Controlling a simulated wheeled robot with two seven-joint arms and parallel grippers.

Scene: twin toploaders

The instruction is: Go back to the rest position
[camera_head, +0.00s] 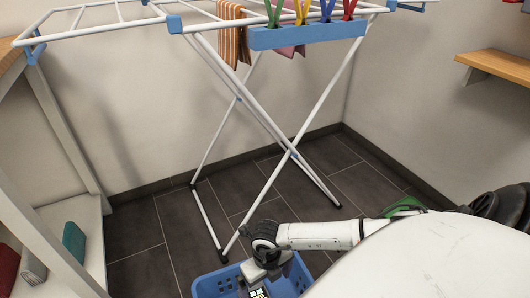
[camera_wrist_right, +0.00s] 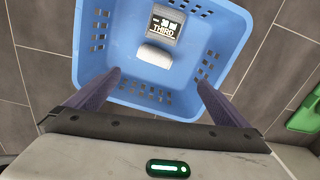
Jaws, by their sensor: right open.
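My right arm comes in from the right in the head view. My right gripper (camera_head: 266,262) hangs over the blue basket (camera_head: 212,284) on the floor. In the right wrist view my right gripper (camera_wrist_right: 158,79) is open, its two fingers apart with nothing between their tips. The basket (camera_wrist_right: 90,70) lies beyond the fingers. My left gripper is in neither view.
A white drying rack (camera_head: 292,150) stands behind the basket, with a striped cloth (camera_head: 234,42) and a blue bar of coloured pegs (camera_head: 305,37). Shelving (camera_head: 62,235) is at left, a wooden wall shelf (camera_head: 498,66) at right. A green object (camera_head: 405,206) is near the arm.

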